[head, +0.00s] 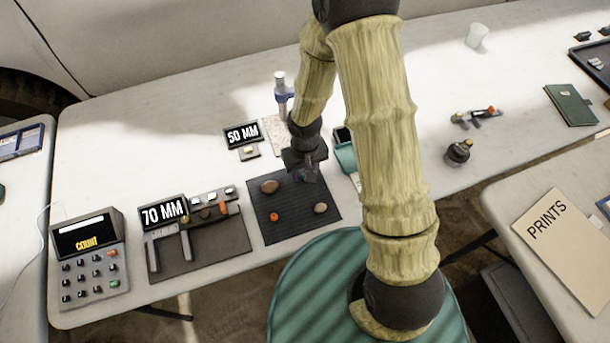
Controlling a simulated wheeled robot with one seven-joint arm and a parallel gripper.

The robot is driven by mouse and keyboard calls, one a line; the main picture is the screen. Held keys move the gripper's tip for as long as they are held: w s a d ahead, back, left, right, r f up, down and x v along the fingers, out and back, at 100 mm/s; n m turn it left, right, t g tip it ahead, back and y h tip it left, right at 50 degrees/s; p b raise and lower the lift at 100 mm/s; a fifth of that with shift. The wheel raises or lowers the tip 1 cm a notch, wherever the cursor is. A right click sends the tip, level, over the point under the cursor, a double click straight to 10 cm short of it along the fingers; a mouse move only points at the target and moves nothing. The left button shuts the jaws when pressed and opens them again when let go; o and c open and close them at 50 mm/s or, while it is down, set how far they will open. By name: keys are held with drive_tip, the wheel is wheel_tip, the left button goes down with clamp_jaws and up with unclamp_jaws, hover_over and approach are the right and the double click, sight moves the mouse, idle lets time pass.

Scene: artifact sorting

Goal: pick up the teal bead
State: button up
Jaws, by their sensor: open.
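My gripper (306,174) is open and points down over the far right part of a dark mat (292,230) in the head view. A faint teal patch shows at its fingertips. It is too small and shaded to tell whether this is the teal bead or part of the gripper. No other teal bead is clear on the mat. An orange bead (273,216) and two brown stones, one at the left (269,187) and one at the right (320,208), lie on the mat, apart from the gripper.
A "70 MM" sign (164,213) and a caliper-like tool stand left of the mat, beside a keypad counter (88,255). A "50 MM" sign (243,135) and a blue-clamped stand (282,95) are behind. A teal tray (345,157) sits close right of my gripper.

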drive_tip(key=shift+f, duration=0.45)
clamp_jaws()
